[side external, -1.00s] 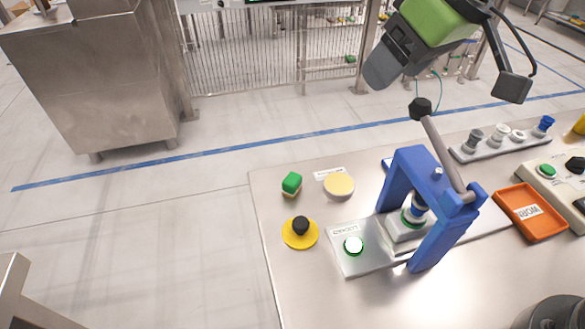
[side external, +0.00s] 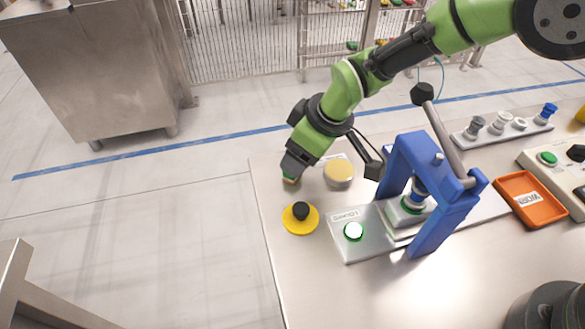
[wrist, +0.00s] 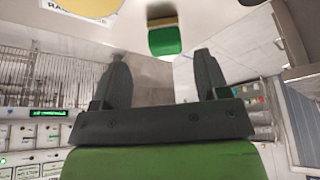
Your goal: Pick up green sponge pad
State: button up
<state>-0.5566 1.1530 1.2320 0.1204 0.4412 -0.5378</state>
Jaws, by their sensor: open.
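The green sponge pad (wrist: 165,42) shows in the wrist view as a green block with a yellowish layer, just beyond and between my fingertips. My gripper (wrist: 162,62) has its two dark fingers spread apart, with nothing between them. In the side external view my gripper (side external: 290,170) is low over the table's far left part, at the sponge pad. Whether the fingers touch the pad cannot be told.
A round pale yellow pad on a grey base (side external: 339,171) stands close right of my gripper. A black knob on a yellow disc (side external: 301,214) is in front. A blue lever press (side external: 452,215) and an orange tray (side external: 531,198) stand further right.

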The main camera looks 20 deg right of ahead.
jog(key=x, duration=0.4)
jog(key=shift+s+a+f, duration=0.1)
jog(key=shift+a+f, duration=0.25)
jog(key=shift+c, duration=0.2)
jog(key=c, duration=1)
jog(key=shift+r, duration=0.1)
